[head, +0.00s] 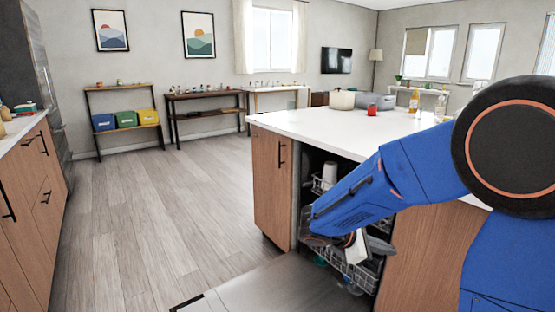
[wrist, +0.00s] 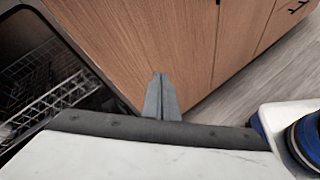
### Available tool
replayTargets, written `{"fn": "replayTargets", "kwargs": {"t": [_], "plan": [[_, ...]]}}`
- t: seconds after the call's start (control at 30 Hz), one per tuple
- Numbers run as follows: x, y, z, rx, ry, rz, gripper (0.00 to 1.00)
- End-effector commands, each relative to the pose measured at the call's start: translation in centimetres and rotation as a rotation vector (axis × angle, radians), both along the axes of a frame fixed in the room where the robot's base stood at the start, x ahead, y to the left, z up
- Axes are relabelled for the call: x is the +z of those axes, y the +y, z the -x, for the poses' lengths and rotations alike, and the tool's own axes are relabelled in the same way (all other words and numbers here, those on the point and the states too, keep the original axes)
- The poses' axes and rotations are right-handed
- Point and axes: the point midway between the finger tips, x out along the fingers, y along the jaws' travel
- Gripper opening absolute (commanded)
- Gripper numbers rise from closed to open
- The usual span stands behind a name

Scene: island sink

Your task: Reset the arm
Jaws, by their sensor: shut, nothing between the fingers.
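My arm reaches down from the right in the head view. My gripper (head: 352,248) hangs low at the front of the open dishwasher, beside its racks. In the wrist view the two grey fingers (wrist: 160,97) are together with nothing between them. They appear in front of wooden cabinet panels (wrist: 130,40). My arm hides part of the dishwasher's inside and the island's front.
The dishwasher's lower rack (head: 345,265) is partly pulled out, with dishes in it; the wrist view also shows a rack (wrist: 45,105). The open door (head: 250,290) lies low in front. The white island counter (head: 330,130) is above. Floor at left (head: 150,200) is clear.

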Motion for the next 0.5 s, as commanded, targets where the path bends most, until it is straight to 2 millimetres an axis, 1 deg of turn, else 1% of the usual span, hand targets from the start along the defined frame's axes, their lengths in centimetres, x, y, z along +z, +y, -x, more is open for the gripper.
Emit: {"fn": "replayTargets", "kwargs": {"t": [0.03,0.1,0.23,0.37,0.5], "plan": [[0.5,-0.8,1.4,-0.04,-0.027,-0.044,0.0],[0.8,-1.6,3.2,-0.092,-0.058,-0.108,0.0],[1.2,-2.7,6.5,-0.191,-0.123,-0.227,0.0],[1.5,-3.3,9.7,-0.288,-0.193,-0.345,0.0],[1.7,-3.4,12.8,-0.389,-0.273,-0.473,0.0]]}}
